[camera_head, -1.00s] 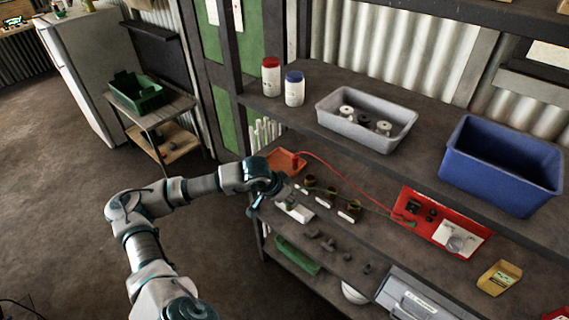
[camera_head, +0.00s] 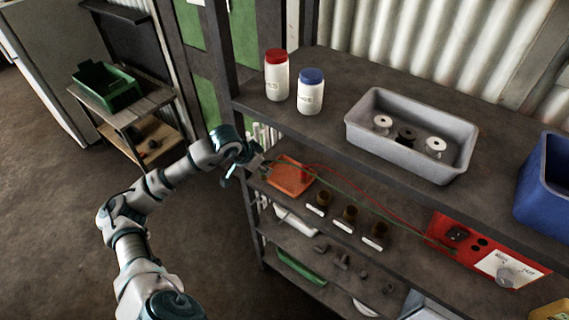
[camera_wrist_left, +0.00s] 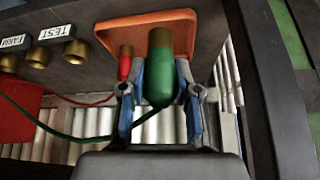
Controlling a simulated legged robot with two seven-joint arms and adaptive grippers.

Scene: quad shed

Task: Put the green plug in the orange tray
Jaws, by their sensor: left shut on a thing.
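The green plug (camera_wrist_left: 160,72) is held between the two fingers of my left gripper (camera_wrist_left: 160,95) in the left wrist view, its brass end pointing towards the orange tray (camera_wrist_left: 140,22). In the head view my left gripper (camera_head: 250,165) is at the left edge of the orange tray (camera_head: 280,181), on the middle shelf. A red plug (camera_wrist_left: 124,64) lies at the tray, beside the green one in the wrist view. Whether the green plug touches the tray cannot be told. My right gripper is not in view.
Brass sockets (camera_head: 350,214) with white labels stand right of the tray. A red box (camera_head: 485,255) with cables stands further right. The upper shelf with a grey bin (camera_head: 400,165) and two jars overhangs.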

